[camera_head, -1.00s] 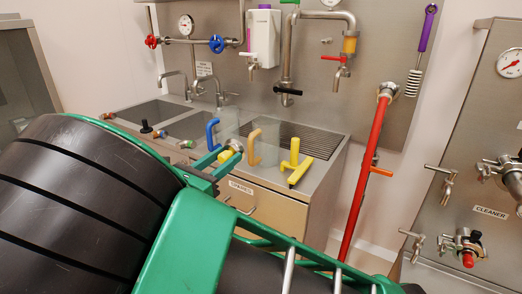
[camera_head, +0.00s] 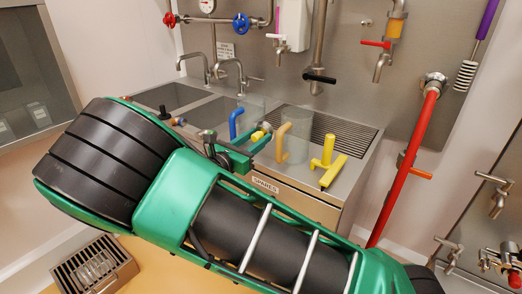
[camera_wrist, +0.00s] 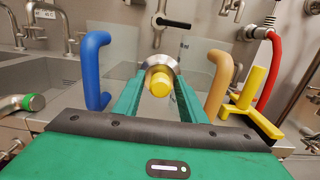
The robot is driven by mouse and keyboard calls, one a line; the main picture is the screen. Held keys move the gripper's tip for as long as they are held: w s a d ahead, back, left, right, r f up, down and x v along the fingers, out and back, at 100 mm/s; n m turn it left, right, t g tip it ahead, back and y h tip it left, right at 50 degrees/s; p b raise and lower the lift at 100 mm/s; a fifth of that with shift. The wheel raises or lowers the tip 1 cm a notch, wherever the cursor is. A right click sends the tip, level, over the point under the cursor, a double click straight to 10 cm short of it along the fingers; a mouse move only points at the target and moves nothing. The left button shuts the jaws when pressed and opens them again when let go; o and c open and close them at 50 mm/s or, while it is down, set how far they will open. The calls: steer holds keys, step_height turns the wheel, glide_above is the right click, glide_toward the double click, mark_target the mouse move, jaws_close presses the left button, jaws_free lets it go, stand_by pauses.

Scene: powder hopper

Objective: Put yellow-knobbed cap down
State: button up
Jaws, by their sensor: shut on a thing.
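The yellow-knobbed cap (camera_wrist: 160,83) is a steel disc with a round yellow knob facing me. My gripper (camera_wrist: 158,98) is shut on it, with its green fingers on either side in the wrist view. In the head view the cap (camera_head: 258,134) shows small at the end of my gripper (camera_head: 240,150), over the counter between the blue-handled and tan-handled clear jugs. I cannot tell whether the cap touches the counter.
The blue-handled jug (camera_head: 236,122) stands left of the cap and the tan-handled jug (camera_head: 282,142) right. A yellow T-shaped tool (camera_head: 329,158) lies farther right beside the drain grate (camera_head: 345,130). Sinks (camera_head: 165,96) are to the left. A red pipe (camera_head: 400,175) slants at the right.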

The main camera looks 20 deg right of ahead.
mark_target(261, 157)
steer(key=shift+w+d+f, duration=0.8)
steer(key=shift+w+d, duration=0.15)
steer(key=shift+d, duration=0.15)
steer(key=shift+f, duration=2)
steer(key=shift+f, duration=0.1)
steer(key=o, duration=1.4)
